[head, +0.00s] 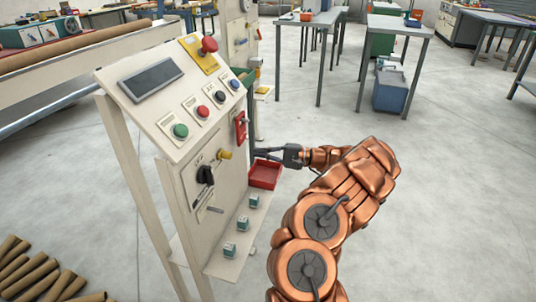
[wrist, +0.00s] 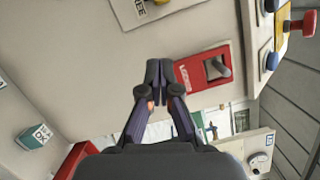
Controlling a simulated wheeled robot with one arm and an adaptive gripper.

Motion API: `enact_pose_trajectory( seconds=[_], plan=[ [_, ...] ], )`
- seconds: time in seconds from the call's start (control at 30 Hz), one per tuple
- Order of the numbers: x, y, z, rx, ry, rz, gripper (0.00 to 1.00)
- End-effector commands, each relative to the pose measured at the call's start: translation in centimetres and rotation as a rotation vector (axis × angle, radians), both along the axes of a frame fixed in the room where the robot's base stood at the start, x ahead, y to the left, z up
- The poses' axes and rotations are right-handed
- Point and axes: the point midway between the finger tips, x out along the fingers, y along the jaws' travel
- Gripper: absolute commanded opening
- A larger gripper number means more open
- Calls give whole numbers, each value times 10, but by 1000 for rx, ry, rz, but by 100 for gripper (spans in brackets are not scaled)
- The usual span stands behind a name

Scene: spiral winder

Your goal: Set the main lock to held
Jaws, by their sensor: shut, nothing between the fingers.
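A red plate (head: 240,127) with a grey peg is on the right edge of the cream control panel (head: 175,140). In the wrist view this red plate (wrist: 200,72) carries white lettering, and its peg sticks out from the right part. I take it for the main lock, but cannot read the full label. My gripper (wrist: 159,78) is shut and empty, fingertips just left of the plate and seemingly apart from it. In the head view my gripper (head: 258,153) is right of the panel, below the red plate.
The panel also has a black rotary knob (head: 205,173), a yellow knob (head: 225,154), several push buttons and a red emergency stop (head: 209,45). A red bin (head: 265,175) sits below my gripper. Small teal-labelled blocks (head: 242,223) stand on the shelf.

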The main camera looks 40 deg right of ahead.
Motion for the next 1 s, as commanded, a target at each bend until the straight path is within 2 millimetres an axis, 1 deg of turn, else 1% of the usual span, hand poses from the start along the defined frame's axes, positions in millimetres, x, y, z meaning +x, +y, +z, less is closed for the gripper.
enact_pose_trajectory(
  seconds=[0.03, 0.1, 0.3, 0.7, 1.0],
  plan=[
    [7, 8, 1, 2, 0, 5, 0],
    [16, 18, 2, 4, -2, 7, 0],
    [41, 42, 5, 0, -1, 7, 0],
    [23, 65, 15, 4, -3, 3, 0],
    [19, 71, 17, -1, -1, 1, 0]
  ],
)
